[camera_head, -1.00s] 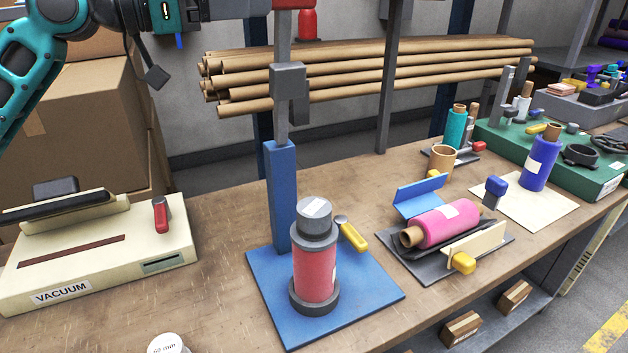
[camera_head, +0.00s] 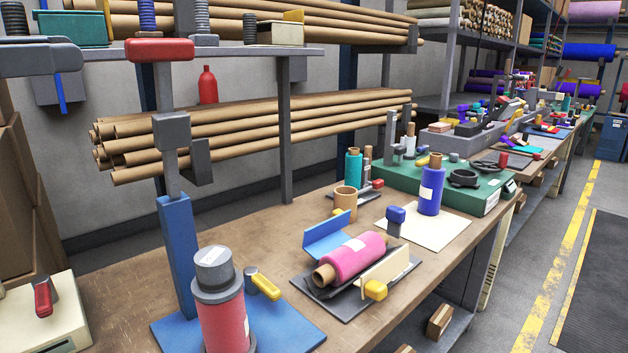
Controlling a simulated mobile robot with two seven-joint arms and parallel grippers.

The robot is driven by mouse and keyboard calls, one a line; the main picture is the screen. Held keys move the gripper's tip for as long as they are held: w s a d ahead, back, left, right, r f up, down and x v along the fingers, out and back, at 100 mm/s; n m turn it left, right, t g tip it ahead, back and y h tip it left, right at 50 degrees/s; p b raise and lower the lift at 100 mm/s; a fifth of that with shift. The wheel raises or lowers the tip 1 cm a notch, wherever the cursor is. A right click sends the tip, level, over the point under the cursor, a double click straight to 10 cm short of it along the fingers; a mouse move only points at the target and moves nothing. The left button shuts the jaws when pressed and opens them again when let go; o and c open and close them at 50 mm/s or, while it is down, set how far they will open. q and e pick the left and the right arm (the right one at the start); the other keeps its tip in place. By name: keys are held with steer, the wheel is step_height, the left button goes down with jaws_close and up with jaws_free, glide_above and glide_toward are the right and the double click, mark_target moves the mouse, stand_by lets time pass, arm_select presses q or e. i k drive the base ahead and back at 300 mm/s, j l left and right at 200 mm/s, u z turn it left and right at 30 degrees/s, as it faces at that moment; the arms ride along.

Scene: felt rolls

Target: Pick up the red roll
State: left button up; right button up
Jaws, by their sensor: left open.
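The red roll (camera_head: 224,323) stands upright on a blue base plate (camera_head: 290,325) at the bottom left of centre. A dark grey collar and cap (camera_head: 214,268) sit on its top, and its lower end is cut by the picture's edge. My left gripper (camera_head: 60,92) shows only in part at the top left, open, well above and left of the roll and apart from it. My right gripper is out of view.
A blue post (camera_head: 178,255) with a red-topped grey rod stands close behind the roll. A yellow-handled tool (camera_head: 264,285) lies to its right. A pink roll (camera_head: 352,258) lies in a cradle farther right. Bare bench (camera_head: 120,300) shows at the left.

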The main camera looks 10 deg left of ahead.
mark_target(225, 328)
steer(key=k+l, duration=0.75)
steer(key=l, duration=0.1)
